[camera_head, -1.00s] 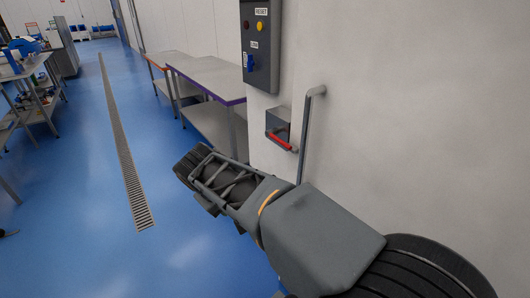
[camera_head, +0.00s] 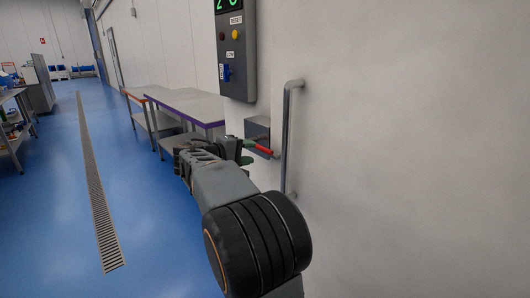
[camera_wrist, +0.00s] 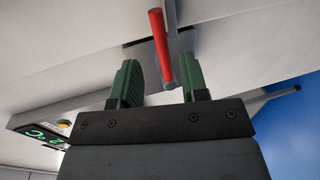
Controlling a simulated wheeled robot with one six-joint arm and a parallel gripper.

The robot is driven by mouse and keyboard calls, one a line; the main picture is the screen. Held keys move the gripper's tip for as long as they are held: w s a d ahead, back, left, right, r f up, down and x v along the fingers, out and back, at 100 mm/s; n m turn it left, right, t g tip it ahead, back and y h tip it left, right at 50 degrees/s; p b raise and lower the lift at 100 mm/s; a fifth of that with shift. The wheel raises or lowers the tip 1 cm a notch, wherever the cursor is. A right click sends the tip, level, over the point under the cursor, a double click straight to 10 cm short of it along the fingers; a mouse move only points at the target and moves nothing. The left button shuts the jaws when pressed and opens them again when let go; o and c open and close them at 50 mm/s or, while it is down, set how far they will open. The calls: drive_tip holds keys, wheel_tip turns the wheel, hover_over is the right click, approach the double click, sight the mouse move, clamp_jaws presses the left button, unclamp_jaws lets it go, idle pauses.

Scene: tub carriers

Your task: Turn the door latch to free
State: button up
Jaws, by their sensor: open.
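The door latch is a grey box (camera_head: 257,128) on the pale wall panel with a red-gripped lever (camera_head: 263,149). The lever slopes down to the right in the head view. My gripper (camera_head: 247,152) is at the latch, its green fingers close to the lever and partly hidden by my arm. In the wrist view, my gripper (camera_wrist: 163,72) is open, with a green finger on each side. The red lever (camera_wrist: 160,45) runs from the top into the gap between them, nearer the right finger. I cannot tell whether either finger touches it.
A vertical grey pull handle (camera_head: 289,135) stands just right of the latch. A control box (camera_head: 235,50) with buttons and a blue switch is above left. Steel tables (camera_head: 185,105) stand behind, left of the latch. The blue floor (camera_head: 60,200) is clear beside the drain grate (camera_head: 97,190).

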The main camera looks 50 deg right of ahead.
sight(263, 150)
drive_tip(key=x, duration=0.7)
drive_tip(key=shift+c, duration=0.2)
clamp_jaws()
idle(0.4)
